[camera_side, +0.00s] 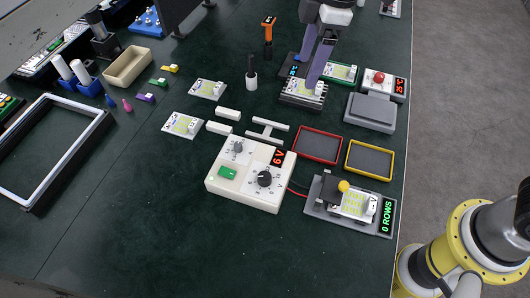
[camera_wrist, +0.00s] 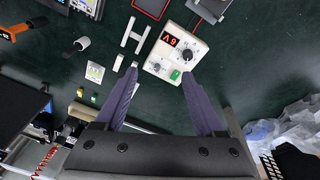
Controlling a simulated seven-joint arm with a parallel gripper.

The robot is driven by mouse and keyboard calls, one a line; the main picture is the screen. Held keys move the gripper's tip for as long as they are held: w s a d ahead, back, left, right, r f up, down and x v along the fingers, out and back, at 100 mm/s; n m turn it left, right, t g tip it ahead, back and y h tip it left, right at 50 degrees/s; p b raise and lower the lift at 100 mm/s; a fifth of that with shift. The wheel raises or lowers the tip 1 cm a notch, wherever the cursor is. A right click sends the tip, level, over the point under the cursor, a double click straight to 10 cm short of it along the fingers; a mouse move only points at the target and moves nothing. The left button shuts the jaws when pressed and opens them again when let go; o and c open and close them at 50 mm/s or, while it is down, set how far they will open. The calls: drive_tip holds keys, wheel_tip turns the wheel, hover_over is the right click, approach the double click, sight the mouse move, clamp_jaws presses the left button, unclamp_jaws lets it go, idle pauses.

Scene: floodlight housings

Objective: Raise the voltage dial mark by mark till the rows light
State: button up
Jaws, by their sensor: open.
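The white power supply box (camera_side: 250,177) carries a large black dial (camera_side: 265,180), a smaller grey dial (camera_side: 237,147), a green switch (camera_side: 227,172) and a red display (camera_side: 279,157) reading 6 V. In the wrist view the box (camera_wrist: 168,72) lies beyond my fingertips, with its black dial (camera_wrist: 187,56). A lamp board (camera_side: 353,204) sits in a grey test stand under a yellow-knobbed clamp (camera_side: 344,186); its display (camera_side: 387,215) reads 0 ROWS. The board's rows look unlit. My gripper (camera_side: 309,78) is open and empty, over or near a finned heat sink (camera_side: 302,95), apart from the dial.
White bars (camera_side: 267,131) and two loose boards (camera_side: 182,125) lie behind the box. A red wire links box and stand. The front left mat is clear.

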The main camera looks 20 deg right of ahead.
drive_tip(key=a+f+n+g, duration=0.1)
drive_tip(key=a+f, duration=0.5)
drive_tip(key=a, duration=0.1)
drive_tip(key=n+h, duration=0.1)
approach(265, 176)
drive_tip(key=shift+g, duration=0.4)
wheel_tip(265, 176, down, 9)
drive_tip(key=shift+w+r, duration=0.1)
drive_tip(key=shift+w, duration=0.05)
clamp_jaws()
